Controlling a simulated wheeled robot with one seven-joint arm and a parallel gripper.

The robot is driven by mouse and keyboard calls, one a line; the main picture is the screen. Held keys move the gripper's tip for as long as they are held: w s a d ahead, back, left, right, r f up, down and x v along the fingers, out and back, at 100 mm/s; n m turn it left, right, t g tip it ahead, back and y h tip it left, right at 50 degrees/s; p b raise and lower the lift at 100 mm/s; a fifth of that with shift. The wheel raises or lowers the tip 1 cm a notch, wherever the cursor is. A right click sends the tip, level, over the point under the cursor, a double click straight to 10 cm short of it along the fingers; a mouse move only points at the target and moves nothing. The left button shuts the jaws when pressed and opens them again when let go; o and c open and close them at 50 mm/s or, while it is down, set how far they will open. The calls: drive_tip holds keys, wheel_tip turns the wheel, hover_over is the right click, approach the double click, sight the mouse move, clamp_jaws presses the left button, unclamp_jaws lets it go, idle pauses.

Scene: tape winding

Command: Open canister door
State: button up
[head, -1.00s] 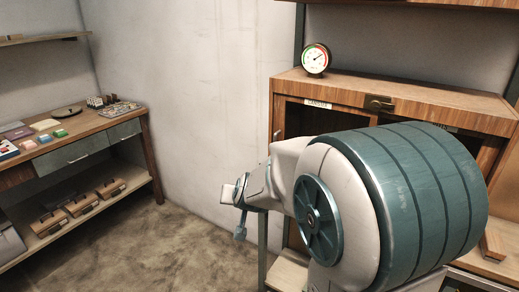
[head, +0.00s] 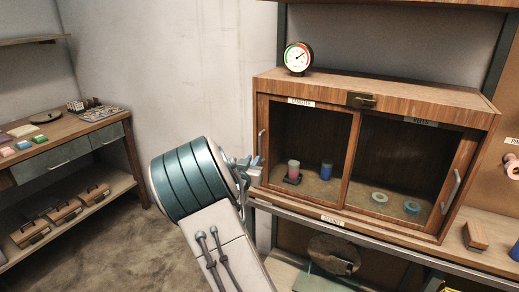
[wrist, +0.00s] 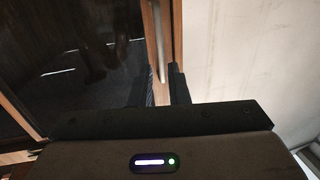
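The wooden cabinet (head: 400,92) has two dark-paned doors side by side. The canister door (head: 301,106), on the left under a label, appears shut, with a pink and a blue canister (head: 326,171) visible behind it. Its upright metal handle (head: 262,146) is on its left edge; the handle also shows in the wrist view (wrist: 158,40). My gripper (head: 254,165) is at the lower left of this door, near the handle's lower end. In the wrist view my gripper's fingers (wrist: 162,80) are apart, with the handle in line with the gap. I cannot tell whether they touch it.
The right door has its own handle (head: 451,191), with tape rolls (head: 411,207) behind the pane. A dial gauge (head: 298,57) stands on the cabinet top. A bare wall is left of the cabinet. A workbench (head: 65,140) stands at the far left, with open floor between.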

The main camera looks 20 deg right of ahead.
sight(260, 149)
drive_tip(key=p+x, duration=0.1)
drive_tip(key=x, duration=0.8)
drive_tip(key=shift+w, duration=0.1)
clamp_jaws()
